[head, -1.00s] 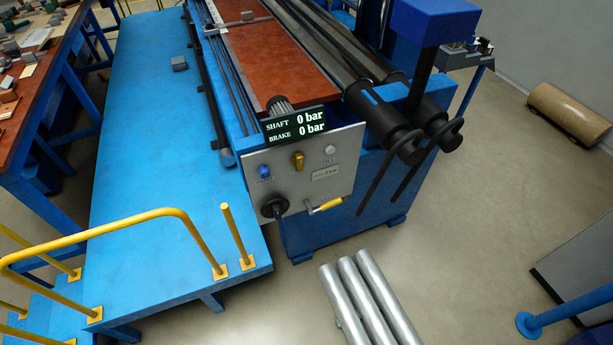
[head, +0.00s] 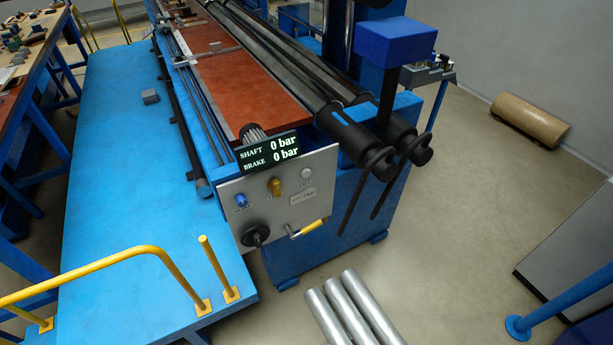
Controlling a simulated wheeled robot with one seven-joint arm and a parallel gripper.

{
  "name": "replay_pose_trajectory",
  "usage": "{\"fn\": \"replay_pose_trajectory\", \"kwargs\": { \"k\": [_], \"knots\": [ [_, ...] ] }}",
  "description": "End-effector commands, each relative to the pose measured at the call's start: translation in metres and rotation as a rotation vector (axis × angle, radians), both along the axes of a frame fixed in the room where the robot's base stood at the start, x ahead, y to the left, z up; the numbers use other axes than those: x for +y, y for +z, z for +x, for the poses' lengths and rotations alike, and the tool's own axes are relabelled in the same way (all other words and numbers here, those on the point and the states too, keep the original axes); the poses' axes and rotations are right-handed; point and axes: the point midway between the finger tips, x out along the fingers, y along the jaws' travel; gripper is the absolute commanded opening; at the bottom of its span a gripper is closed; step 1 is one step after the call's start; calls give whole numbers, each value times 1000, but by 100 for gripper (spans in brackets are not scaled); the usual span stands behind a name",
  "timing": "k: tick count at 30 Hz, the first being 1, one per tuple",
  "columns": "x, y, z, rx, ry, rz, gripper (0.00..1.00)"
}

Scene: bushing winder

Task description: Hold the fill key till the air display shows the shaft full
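The air display (head: 269,151) stands on top of the grey control panel (head: 270,211) at the machine's near end. It reads SHAFT 0 bar and BRAKE 0 bar. The panel carries a blue knob (head: 241,201), an amber selector (head: 274,186) and a pale round key (head: 306,173) at upper right. The lettering under these is too small to read surely; the pale key may be the fill key. A black handwheel (head: 255,236) and a yellow-handled lever (head: 311,228) sit low on the panel. My gripper is not in view.
A blue platform (head: 120,170) with yellow handrails (head: 110,262) lies left of the panel. Several silver tubes (head: 348,306) lie on the floor in front. Black shafts (head: 360,145) stick out at the machine's right. Floor to the right is partly open (head: 460,220).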

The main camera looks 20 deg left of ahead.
Motion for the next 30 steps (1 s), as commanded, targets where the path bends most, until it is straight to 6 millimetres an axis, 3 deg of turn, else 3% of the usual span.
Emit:
{"fn": "replay_pose_trajectory", "kwargs": {
  "k": [8,12,13,30],
  "knots": [
    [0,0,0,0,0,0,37],
    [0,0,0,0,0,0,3],
    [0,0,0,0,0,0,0],
    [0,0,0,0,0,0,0]
  ]
}}
